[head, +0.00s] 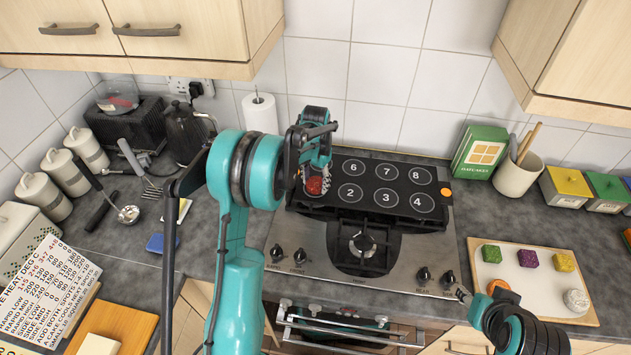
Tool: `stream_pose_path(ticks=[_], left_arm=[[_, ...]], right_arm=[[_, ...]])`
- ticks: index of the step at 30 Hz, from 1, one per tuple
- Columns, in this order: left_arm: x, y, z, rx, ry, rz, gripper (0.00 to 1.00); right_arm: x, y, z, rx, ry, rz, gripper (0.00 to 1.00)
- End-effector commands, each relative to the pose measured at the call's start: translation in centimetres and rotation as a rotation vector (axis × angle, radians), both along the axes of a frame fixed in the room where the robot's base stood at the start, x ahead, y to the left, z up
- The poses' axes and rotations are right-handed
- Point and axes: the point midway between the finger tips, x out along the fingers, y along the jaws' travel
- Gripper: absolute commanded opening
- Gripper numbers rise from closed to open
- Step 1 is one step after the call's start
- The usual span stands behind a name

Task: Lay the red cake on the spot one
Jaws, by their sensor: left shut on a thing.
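The red cake (314,186) is between the fingers of my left gripper (316,178), at the left end of the black numbered mat (405,228). The gripper is shut on it, fingers pointing down. Whether the cake touches the mat or hangs just above it, I cannot tell. Spots 2, 3, 4, 6, 7 and 8 show on the mat. Spot one is not visible; my gripper and the cake cover the left end. My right gripper (463,294) is low at the right, by the hob's front edge; its jaw state is unclear.
The mat lies over the back of the steel hob (290,235). A green box (480,152) and utensil pot (517,177) stand behind. A paper roll (260,113) stands behind my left arm.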

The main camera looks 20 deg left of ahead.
Motion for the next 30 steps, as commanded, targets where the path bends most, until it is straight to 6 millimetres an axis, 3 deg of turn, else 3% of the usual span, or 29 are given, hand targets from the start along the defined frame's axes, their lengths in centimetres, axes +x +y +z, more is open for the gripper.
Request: stream_pose_path(ticks=[2, 3, 5, 17, 20, 30], left_arm=[[0.0, 0.0, 0.0, 0.0, 0.0, 0.0, 0.21], [0.0, 0.0, 0.0, 0.0, 0.0, 0.0, 0.59], [0.0, 0.0, 0.0, 0.0, 0.0, 0.0, 0.74], [0.0, 0.0, 0.6, 0.0, 0.0, 0.0, 0.75], [0.0, 0.0, 1.9, 0.0, 0.0, 0.0, 0.75], [0.0, 0.0, 9.1, 0.0, 0.0, 0.0, 0.75]], right_arm=[[0.0, 0.0, 0.0, 0.0, 0.0, 0.0, 0.4], [0.0, 0.0, 0.0, 0.0, 0.0, 0.0, 0.4], [0.0, 0.0, 0.0, 0.0, 0.0, 0.0, 0.4], [0.0, 0.0, 0.0, 0.0, 0.0, 0.0, 0.4], [0.0, 0.0, 0.0, 0.0, 0.0, 0.0, 0.4], [0.0, 0.0, 0.0, 0.0, 0.0, 0.0, 0.4]])
